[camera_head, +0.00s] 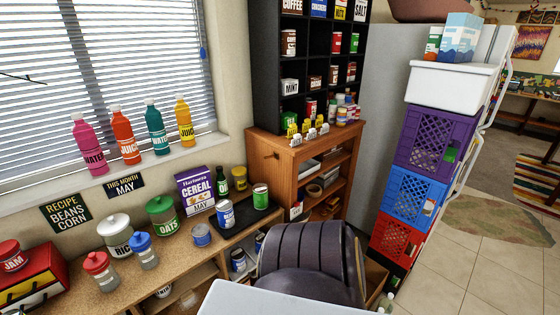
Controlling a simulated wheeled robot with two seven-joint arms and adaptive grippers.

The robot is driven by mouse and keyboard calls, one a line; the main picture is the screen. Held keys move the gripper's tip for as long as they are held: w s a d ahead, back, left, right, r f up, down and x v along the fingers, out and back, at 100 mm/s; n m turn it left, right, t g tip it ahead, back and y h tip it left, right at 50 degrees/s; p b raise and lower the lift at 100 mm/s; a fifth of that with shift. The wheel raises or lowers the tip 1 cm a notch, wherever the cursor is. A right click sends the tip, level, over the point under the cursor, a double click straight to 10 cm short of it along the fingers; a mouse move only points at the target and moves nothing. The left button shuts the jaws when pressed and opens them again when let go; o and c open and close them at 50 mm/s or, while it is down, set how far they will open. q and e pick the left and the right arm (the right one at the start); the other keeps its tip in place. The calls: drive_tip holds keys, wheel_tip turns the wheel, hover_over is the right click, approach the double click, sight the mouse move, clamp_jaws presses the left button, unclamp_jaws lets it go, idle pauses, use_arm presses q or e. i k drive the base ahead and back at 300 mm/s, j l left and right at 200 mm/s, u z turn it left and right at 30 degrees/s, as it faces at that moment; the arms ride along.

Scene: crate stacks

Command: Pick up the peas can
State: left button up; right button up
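No can here has a label I can clearly read as peas. A small can with a green and white label (260,196) stands on a dark tray at the right end of the wooden counter. A blue and white can (225,213) stands left of it, and another blue-labelled can (202,234) stands on the counter. A dark yellowish can (239,178) stands behind, beside a green bottle (222,182). Several small cans sit on the black shelf, their labels mostly too small to read. Neither of my grippers is in view.
A purple cereal box (195,189), a green-lidded oats jar (163,216) and a rice jar (117,235) crowd the counter. A dark ribbed chair-like object (310,262) stands in front. Purple (436,138), blue (414,196) and red crates are stacked right; tiled floor beyond is open.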

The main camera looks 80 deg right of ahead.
sight(260, 190)
drive_tip(key=z, duration=2.35)
drive_tip(key=u, duration=0.15)
